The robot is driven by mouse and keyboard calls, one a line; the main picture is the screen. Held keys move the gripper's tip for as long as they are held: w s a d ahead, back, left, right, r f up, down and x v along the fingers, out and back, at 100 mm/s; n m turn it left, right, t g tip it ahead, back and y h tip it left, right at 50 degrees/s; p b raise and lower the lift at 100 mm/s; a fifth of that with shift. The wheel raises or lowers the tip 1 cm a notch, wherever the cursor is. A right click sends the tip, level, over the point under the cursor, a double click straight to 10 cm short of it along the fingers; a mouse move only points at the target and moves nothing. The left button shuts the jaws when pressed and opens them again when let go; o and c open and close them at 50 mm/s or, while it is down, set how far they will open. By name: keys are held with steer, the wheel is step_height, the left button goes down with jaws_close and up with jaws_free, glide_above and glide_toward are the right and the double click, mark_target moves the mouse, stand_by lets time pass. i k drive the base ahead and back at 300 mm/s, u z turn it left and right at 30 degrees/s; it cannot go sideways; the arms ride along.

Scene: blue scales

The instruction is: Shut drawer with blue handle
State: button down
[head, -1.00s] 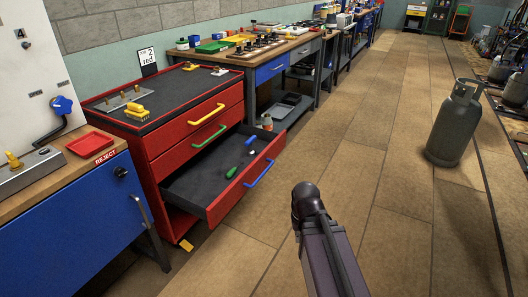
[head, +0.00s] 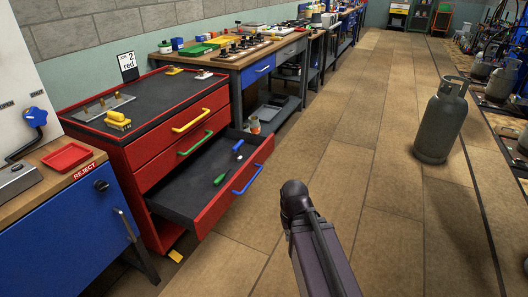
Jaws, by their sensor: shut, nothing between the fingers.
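The drawer with the blue handle (head: 247,179) is the lowest of three drawers in a red cabinet (head: 140,155). This drawer (head: 185,191) is pulled far out, with its dark inside showing. A green-handled tool (head: 220,180) and a small blue item (head: 238,146) lie in it. The drawers with the yellow handle (head: 191,120) and the green handle (head: 195,143) above it are shut. Part of my arm shows at the bottom centre, to the right of the open drawer and apart from it in the picture. My gripper is not in view.
A blue bench with a red reject tray (head: 66,157) stands left of the cabinet. A workbench with a blue drawer (head: 258,69) stands behind it. A grey gas cylinder (head: 440,122) stands on the floor at right. The wooden floor between is clear.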

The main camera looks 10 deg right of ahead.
mark_target(187, 196)
steer(key=i, duration=0.85)
steer(key=u, duration=0.05)
